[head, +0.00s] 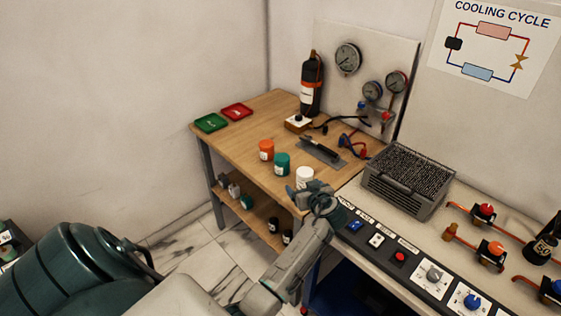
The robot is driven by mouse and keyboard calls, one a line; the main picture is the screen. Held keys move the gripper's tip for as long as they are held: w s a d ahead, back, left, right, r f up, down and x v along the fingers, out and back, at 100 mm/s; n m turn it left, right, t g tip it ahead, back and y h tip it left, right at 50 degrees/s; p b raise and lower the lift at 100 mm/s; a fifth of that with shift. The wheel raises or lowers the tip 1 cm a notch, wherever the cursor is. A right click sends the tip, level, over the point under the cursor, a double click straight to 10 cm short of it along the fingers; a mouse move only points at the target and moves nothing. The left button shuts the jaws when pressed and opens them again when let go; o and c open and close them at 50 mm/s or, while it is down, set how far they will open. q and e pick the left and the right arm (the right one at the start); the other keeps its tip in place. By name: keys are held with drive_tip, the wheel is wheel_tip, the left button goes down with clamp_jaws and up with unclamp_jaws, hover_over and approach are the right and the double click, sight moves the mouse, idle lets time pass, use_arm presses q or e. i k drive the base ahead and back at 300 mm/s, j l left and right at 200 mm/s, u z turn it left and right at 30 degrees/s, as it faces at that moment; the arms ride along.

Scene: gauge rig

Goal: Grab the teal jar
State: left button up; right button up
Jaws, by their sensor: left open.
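The teal jar (282,164) stands upright on the wooden table (238,137), between an orange jar (266,150) and a white jar (304,176). My left gripper (306,189) is open and empty near the table's front edge. In the picture it is just below the white jar and to the lower right of the teal jar, apart from the teal jar. Another teal item (246,202) sits on the lower shelf under the table. My right gripper is not in view.
A green tray (210,123) and a red tray (236,111) lie at the table's left. A dark tool (320,148) on a grey mat and a black cylinder (311,83) are behind the jars. A control bench with a finned unit (408,181) stands right.

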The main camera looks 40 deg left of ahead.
sight(282, 160)
drive_tip(key=i+j, duration=0.15)
drive_tip(key=j, duration=0.25)
drive_tip(key=i+j, duration=0.15)
drive_tip(key=j, duration=0.25)
drive_tip(key=i+j+z, duration=0.1)
drive_tip(key=j, duration=0.3)
drive_tip(key=i, duration=0.05)
